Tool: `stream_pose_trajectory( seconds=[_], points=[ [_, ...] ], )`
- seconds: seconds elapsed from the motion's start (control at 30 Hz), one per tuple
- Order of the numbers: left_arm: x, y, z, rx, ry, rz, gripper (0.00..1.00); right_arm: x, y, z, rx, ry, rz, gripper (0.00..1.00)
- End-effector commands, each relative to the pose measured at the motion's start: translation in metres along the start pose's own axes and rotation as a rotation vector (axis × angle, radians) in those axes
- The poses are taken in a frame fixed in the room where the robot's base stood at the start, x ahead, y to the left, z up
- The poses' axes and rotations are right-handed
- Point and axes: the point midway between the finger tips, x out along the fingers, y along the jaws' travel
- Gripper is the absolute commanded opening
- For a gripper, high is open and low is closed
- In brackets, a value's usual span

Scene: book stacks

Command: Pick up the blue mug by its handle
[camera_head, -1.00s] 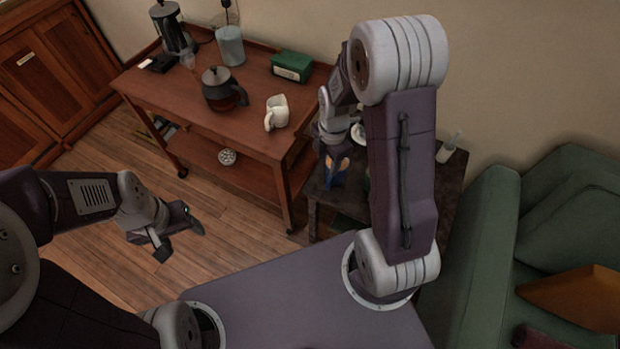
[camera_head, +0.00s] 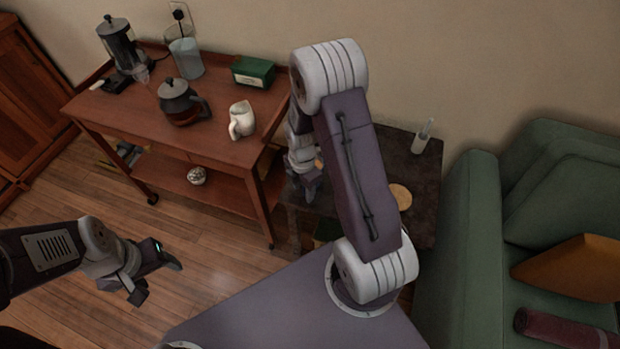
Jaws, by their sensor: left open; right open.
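I see no blue mug for certain; part of the dark side table (camera_head: 425,185) is hidden behind my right arm. My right gripper (camera_head: 308,192) is over the left part of that table, small and partly covered by its own arm. A small orange patch shows beside it, too small to identify. My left gripper (camera_head: 160,279) is open and empty over the wooden floor at the lower left. A white mug (camera_head: 242,121) stands on the wooden cart (camera_head: 215,140).
The cart also holds a dark teapot (camera_head: 178,100), a green box (camera_head: 253,72), a clear container (camera_head: 186,57) and a French press (camera_head: 117,42). A tan round mat (camera_head: 400,196) and a white holder (camera_head: 420,144) are on the side table. A green sofa (camera_head: 470,240) stands right.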

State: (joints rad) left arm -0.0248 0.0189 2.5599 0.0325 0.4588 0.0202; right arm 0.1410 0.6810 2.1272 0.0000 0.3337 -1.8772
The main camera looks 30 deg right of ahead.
Motion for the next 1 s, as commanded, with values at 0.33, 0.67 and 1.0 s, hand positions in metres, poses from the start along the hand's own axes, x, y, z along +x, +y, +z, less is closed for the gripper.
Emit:
stream_pose_trajectory(
  seconds=[0.33,0.67,1.0],
  points=[
    [0.011,0.0,0.001,0.0,0.0,0.0,0.64,0.03,0.001,0.0,0.0,0.0,0.001,0.45],
    [0.011,0.0,0.001,0.0,0.0,0.0,0.64,0.029,0.001,0.0,0.0,0.0,0.0,0.0],
    [0.011,0.0,0.001,0.0,0.0,0.0,0.64,0.029,0.001,-0.001,0.0,0.0,-0.001,0.0]
  ],
)
